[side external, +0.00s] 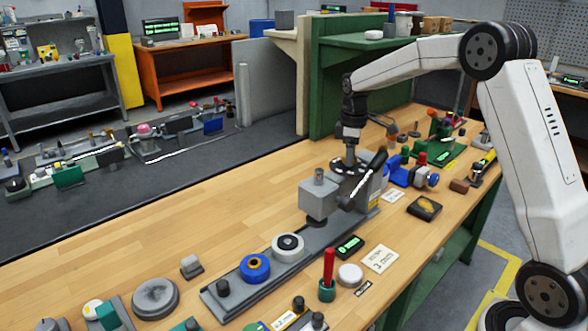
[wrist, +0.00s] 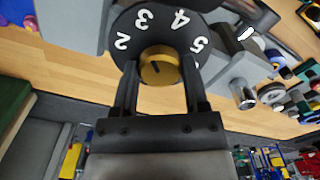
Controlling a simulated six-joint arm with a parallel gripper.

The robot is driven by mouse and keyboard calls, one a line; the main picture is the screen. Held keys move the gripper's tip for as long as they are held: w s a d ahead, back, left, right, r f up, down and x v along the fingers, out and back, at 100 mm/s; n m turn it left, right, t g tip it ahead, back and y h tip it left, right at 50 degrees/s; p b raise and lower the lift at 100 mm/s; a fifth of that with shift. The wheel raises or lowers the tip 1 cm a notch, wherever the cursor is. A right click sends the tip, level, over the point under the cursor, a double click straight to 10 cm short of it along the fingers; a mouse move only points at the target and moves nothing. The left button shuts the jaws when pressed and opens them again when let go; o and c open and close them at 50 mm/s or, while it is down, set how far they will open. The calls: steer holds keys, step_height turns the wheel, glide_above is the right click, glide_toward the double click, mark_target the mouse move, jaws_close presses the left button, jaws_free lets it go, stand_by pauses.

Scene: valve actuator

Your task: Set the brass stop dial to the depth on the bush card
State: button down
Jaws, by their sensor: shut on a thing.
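The brass stop dial (wrist: 158,68) is a round brass knob with a dark mark, in front of a black disc (wrist: 125,22) with white numerals 2, 3, 4 and 5. My gripper (wrist: 160,75) has one finger on each side of the knob and is shut on it. In the side view my gripper (side external: 350,158) points down at the black disc (side external: 340,168) on the grey machine; the knob is hidden there. I cannot tell which numeral the mark meets.
The grey machine (side external: 319,200) stands on a long rail (side external: 235,292), with a black-handled lever (side external: 375,165) close beside my gripper. A blue ring (side external: 254,268), a white ring (side external: 288,247) and a green-lit display (side external: 349,246) are nearby.

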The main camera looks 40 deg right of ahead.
steer(key=shift+c, duration=0.5)
jaws_free()
steer(key=shift+r, duration=0.1)
steer(key=shift+r, duration=3.9)
steer(key=shift+s+a+f, duration=0.15)
steer(key=shift+a+f, duration=0.25)
steer(key=s+a+f+m+t, duration=0.1)
steer(key=s+a+f+m, duration=0.2)
steer(key=s+a+f, duration=0.4)
steer(key=s+a+f+m+t, duration=0.1)
steer(key=s+a+f+m, duration=0.2)
steer(key=s+a+f, duration=0.4)
steer(key=s+a, duration=0.1)
steer(key=s, duration=0.5)
steer(key=shift+a+f+t, duration=0.2)
steer(key=shift+a+t, duration=0.1)
steer(key=shift+a, duration=0.05)
